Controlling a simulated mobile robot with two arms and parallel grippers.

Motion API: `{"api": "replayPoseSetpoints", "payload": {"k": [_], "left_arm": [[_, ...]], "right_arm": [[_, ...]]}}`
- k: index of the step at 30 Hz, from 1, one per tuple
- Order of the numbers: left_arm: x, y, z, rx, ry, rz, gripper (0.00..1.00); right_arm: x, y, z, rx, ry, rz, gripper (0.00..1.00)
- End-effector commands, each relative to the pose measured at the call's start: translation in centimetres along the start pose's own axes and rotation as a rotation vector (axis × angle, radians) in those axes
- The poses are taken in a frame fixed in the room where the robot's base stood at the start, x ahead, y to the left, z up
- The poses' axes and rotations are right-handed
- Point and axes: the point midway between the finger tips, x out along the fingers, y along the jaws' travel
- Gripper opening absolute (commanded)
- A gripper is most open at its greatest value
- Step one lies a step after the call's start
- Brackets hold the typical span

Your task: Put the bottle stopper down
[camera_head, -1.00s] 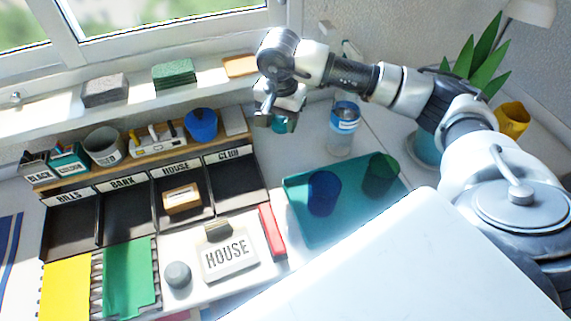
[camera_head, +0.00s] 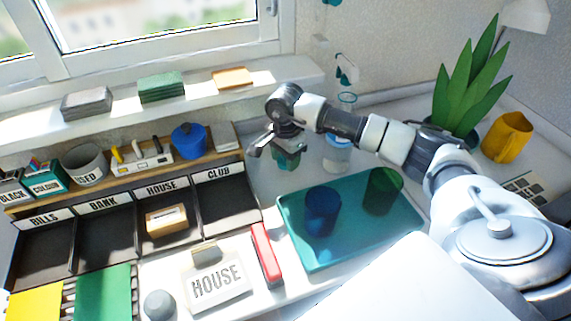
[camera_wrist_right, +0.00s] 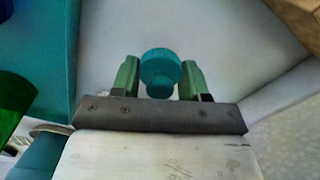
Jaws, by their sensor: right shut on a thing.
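The bottle stopper (camera_head: 288,159) is a small teal cap with a wide ribbed top and a narrower lower part. My right gripper (camera_head: 276,150) is shut on it, left of the clear bottle in the head view. In the right wrist view the stopper (camera_wrist_right: 160,70) sits between the green fingers of my right gripper (camera_wrist_right: 160,78). Pale surface shows behind it; whether the stopper touches that surface I cannot tell. The clear bottle (camera_head: 337,157) with a blue band stands upright with nothing on its mouth. My left gripper is not in view.
A teal tray (camera_head: 345,250) with a blue cup (camera_head: 322,212) and a green cup (camera_head: 383,190) lies in front. Labelled compartments (camera_head: 225,205) stand left. A plant (camera_head: 465,95) and a yellow mug (camera_head: 507,137) stand right. Pale desk left of the bottle is clear.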

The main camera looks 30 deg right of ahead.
Motion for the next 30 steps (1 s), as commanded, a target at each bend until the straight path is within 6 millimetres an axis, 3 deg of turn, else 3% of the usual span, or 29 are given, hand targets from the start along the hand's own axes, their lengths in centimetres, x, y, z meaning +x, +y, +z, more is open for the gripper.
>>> {"api": "replayPoseSetpoints", "payload": {"k": [5, 19, 20, 24, 30], "left_arm": [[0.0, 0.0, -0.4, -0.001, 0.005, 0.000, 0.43], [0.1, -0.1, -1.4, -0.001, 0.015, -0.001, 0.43], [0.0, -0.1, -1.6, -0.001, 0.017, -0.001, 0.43], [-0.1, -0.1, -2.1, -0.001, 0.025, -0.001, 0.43], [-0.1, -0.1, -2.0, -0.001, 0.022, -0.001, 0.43]], "right_arm": [[2.4, 0.0, 0.1, 0.000, -0.001, 0.001, 0.23], [2.8, 0.0, 0.0, -0.001, 0.000, 0.000, 0.23], [2.7, 0.0, 0.0, -0.001, 0.000, 0.000, 0.46], [2.7, 0.0, 0.0, -0.001, 0.000, 0.000, 0.68], [2.7, 0.0, 0.0, -0.001, 0.000, 0.000, 0.70]]}}
